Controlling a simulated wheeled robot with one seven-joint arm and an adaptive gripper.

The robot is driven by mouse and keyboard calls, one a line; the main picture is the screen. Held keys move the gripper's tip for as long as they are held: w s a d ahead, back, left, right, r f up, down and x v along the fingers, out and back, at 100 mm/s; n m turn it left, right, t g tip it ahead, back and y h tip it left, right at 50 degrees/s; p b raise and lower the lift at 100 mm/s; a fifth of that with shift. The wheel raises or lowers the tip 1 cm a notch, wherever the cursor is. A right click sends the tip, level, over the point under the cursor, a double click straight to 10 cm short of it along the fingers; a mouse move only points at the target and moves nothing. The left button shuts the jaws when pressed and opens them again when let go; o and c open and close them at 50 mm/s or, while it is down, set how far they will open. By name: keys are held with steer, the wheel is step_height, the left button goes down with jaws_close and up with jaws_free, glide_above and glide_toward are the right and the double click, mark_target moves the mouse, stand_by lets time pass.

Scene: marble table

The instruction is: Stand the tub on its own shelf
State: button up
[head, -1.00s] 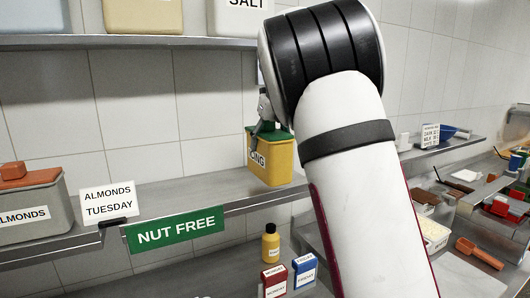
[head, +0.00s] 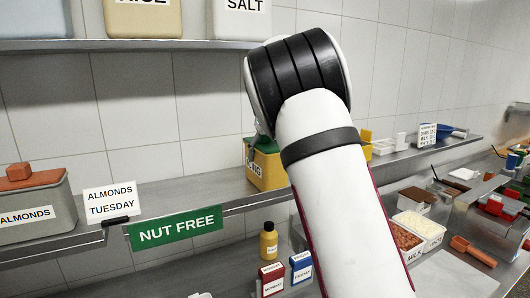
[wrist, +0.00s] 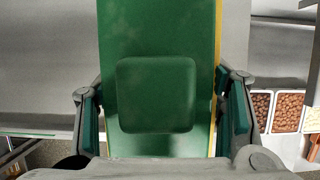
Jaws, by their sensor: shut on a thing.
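The tub (head: 268,176) is yellow with a green lid, and its front label is partly hidden, with only "NG" clearly readable. It is upright at the shelf (head: 190,192) behind the green "NUT FREE" sign (head: 175,228). I cannot tell whether its base touches the shelf. My gripper (wrist: 162,112) is shut on the tub, one finger on each side of the green lid (wrist: 160,45) in the wrist view. In the head view my arm hides part of the tub and most of the gripper.
A grey almonds tub (head: 30,210) stands left, beside an "ALMONDS TUESDAY" card (head: 110,202). A yellow bottle (head: 268,240), a red box (head: 271,280) and a blue box (head: 301,268) stand below the shelf. An upper shelf (head: 150,44) holds bins. The shelf between card and tub is clear.

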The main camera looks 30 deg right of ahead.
steer(key=o, duration=1.9)
steer(key=shift+o, duration=0.2)
